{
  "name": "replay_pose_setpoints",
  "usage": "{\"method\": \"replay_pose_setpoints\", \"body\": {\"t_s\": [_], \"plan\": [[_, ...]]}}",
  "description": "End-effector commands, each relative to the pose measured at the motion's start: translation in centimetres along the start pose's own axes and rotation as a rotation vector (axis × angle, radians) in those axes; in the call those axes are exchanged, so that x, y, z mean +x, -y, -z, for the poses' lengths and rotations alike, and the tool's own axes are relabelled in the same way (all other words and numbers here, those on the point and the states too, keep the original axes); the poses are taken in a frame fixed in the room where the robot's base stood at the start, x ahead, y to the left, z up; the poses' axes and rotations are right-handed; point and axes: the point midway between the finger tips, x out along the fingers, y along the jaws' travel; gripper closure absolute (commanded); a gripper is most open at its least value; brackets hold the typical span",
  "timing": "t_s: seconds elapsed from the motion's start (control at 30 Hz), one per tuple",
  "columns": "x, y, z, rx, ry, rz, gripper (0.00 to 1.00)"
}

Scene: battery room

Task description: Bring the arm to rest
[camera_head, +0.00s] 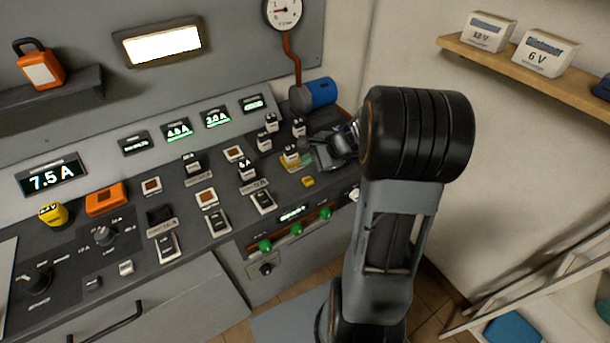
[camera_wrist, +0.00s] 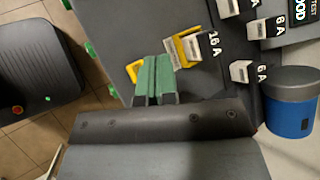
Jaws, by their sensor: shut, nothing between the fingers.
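My arm (camera_head: 385,230) rises from the lower middle of the head view and bends at a thick black joint, with its end reaching left over the right end of the console. My gripper (camera_head: 318,147) is low over the console there, near the yellow-based switch; its tips are hard to make out in that view. In the wrist view the green fingers of my gripper (camera_wrist: 157,63) are together with nothing between them. They point toward the yellow-based 16 A switch (camera_wrist: 190,47); I cannot tell whether they touch it.
The console (camera_head: 130,240) carries several switches and lit displays. A blue cylinder (camera_head: 319,93) lies at its back right, close to my gripper. A wooden shelf (camera_head: 560,80) with white boxes is on the right wall. A white slanted frame (camera_head: 530,280) stands at lower right.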

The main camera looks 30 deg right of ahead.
Motion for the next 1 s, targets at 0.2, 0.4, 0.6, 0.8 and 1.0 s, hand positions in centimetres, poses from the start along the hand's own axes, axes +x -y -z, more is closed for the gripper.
{"method": "replay_pose_setpoints", "body": {"t_s": [0.2,0.4,0.6,0.8,1.0], "plan": [[0.0,0.0,0.0,0.0,0.0,0.0,1.0],[0.1,-3.1,0.4,-0.143,-0.023,-0.13,1.0],[-2.3,-8.3,-3.8,-0.643,-0.084,-0.437,1.0],[-5.3,-10.8,-8.3,-1.166,-0.171,-0.657,1.0],[-6.9,-11.3,-11.7,-1.456,-0.247,-0.694,1.0]]}}
